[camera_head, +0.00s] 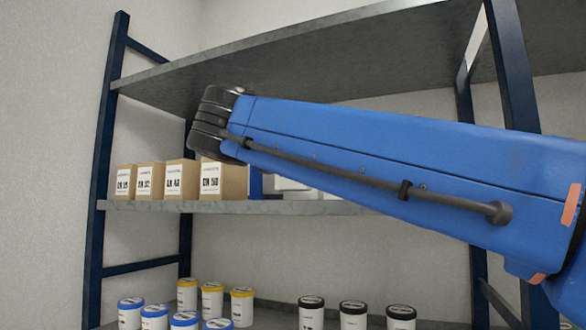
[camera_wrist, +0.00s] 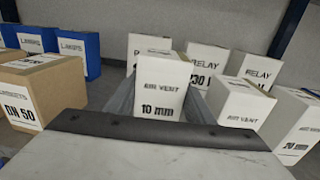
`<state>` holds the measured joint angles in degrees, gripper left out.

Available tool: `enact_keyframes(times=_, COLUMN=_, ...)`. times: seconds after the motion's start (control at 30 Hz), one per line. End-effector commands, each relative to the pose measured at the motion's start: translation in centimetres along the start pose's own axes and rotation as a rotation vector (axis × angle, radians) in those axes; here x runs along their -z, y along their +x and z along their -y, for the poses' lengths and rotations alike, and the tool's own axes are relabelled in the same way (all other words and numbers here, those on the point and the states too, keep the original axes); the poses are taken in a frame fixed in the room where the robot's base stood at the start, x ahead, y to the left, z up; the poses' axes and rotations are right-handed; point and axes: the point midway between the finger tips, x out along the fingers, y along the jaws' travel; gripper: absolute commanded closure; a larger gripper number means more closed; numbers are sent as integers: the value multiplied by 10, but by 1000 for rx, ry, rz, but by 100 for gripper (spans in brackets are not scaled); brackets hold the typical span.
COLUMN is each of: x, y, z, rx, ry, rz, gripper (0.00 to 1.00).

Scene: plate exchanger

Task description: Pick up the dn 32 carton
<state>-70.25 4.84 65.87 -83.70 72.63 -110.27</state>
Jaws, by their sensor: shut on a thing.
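In the head view a row of brown cartons with white labels stands on the middle shelf. The second from the left (camera_head: 150,182) seems to read DN 32, but its label is small and blurred. In the wrist view my gripper (camera_wrist: 160,98) is shut on a white box labelled air vent 10 mm (camera_wrist: 161,72), which sits upright between the two grey fingers. A brown DN 50 carton (camera_wrist: 42,90) is to the left of it, apart from the fingers. No DN 32 label shows in the wrist view. My fingers are hidden in the head view.
White relay boxes (camera_wrist: 208,64) stand behind the held box, and other air vent boxes (camera_wrist: 240,100) are close on its right. Blue boxes (camera_wrist: 78,50) stand back left. The middle shelf (camera_head: 230,207) has another shelf above; white tubs (camera_head: 185,320) stand below.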

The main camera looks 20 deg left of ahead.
Motion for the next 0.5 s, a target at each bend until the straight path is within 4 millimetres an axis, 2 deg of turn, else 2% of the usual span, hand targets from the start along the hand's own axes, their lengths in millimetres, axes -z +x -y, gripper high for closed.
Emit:
enact_keyframes(times=0.1, x=13, y=0, z=1, rx=0, ry=-2, rz=1, gripper=79)
enact_keyframes(times=0.2, x=18, y=0, z=0, rx=0, ry=0, rz=1, gripper=79)
enact_keyframes(times=0.5, x=19, y=0, z=0, rx=0, ry=0, rz=1, gripper=79)
